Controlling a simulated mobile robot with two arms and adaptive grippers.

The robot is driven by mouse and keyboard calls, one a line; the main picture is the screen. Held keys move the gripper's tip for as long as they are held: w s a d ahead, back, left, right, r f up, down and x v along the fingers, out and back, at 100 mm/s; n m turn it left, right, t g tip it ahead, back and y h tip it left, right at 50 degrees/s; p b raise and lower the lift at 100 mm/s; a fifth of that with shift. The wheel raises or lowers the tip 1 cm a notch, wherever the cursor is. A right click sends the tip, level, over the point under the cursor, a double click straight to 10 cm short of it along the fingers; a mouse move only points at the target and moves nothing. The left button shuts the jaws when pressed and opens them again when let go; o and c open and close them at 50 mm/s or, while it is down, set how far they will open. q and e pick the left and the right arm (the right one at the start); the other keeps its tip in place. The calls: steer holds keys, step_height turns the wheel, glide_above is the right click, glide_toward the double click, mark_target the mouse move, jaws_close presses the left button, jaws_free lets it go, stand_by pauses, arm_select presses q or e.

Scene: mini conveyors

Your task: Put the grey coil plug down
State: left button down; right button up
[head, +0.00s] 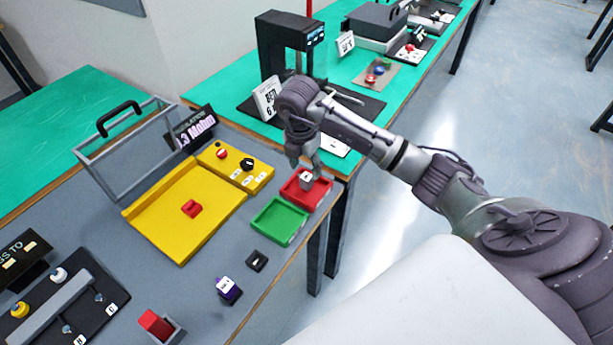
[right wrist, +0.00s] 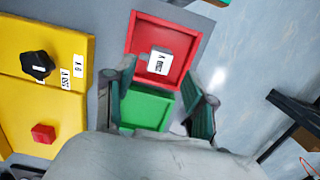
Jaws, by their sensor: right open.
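The grey coil plug (head: 306,181) sits in the red tray (head: 318,199) near the table's right edge. In the right wrist view the plug (right wrist: 160,61) shows a pale top with dark lettering, inside the red tray (right wrist: 139,35). My right gripper (head: 304,160) is over the red tray, just above the plug. In the right wrist view its two fingers (right wrist: 163,92) are spread wide, with the plug beyond their tips and nothing held between them. My left gripper is in neither view.
A green tray (head: 279,222) adjoins the red one. A yellow board (head: 165,215) with a red block (head: 191,208) and a black knob (head: 246,164) lies to the left. A small black block (head: 257,261) and a purple-and-white plug (head: 228,290) stand nearer. A black machine (head: 283,50) stands behind.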

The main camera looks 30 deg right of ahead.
mark_target(304, 180)
step_height(304, 180, up, 7)
steer(key=shift+s+a+b, duration=0.15)
steer(key=shift+a+b, duration=0.25)
steer(key=shift+f, duration=0.15)
